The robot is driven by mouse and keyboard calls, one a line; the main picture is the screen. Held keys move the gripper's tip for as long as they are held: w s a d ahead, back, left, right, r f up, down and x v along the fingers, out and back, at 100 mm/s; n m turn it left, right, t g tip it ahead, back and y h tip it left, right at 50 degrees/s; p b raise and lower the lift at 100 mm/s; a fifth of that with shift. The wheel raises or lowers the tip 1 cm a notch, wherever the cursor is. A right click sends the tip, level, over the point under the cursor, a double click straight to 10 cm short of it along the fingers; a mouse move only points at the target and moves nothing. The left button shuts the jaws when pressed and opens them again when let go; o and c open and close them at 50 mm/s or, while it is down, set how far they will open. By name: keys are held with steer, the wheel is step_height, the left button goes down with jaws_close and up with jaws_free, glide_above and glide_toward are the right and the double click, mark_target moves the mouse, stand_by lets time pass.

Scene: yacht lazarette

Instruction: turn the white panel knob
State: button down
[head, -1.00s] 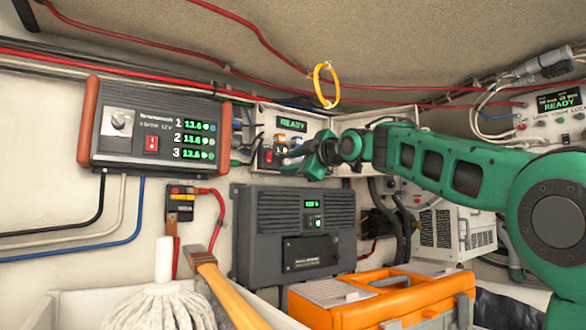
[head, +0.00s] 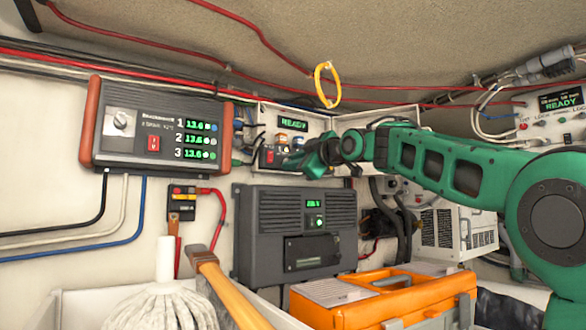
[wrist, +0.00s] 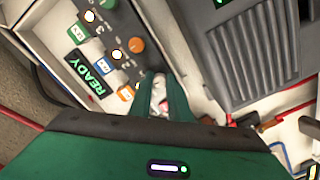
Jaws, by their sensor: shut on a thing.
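The white panel knob (wrist: 159,92) shows between the two green fingers of my gripper (wrist: 159,84) in the wrist view. The fingers are shut on it and cover most of it, so the way it points cannot be read. In the head view my gripper (head: 290,160) is at the open panel box under the READY display (head: 293,124). The knob is hidden there behind my gripper.
A grey ribbed unit (head: 262,225) is mounted below the panel box. A charger with red end caps (head: 130,125) hangs at the left. An orange toolbox (head: 345,305), a mop (head: 165,300) and a wooden handle (head: 225,285) stand in front. A yellow ring (head: 327,85) hangs above.

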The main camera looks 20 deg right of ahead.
steer(key=shift+m, duration=3.6)
steer(key=c, duration=1.7)
jaws_free()
steer(key=shift+o, duration=0.2)
steer(key=v, duration=1)
steer(key=shift+s+d, duration=0.15)
steer(key=shift+s, duration=0.15)
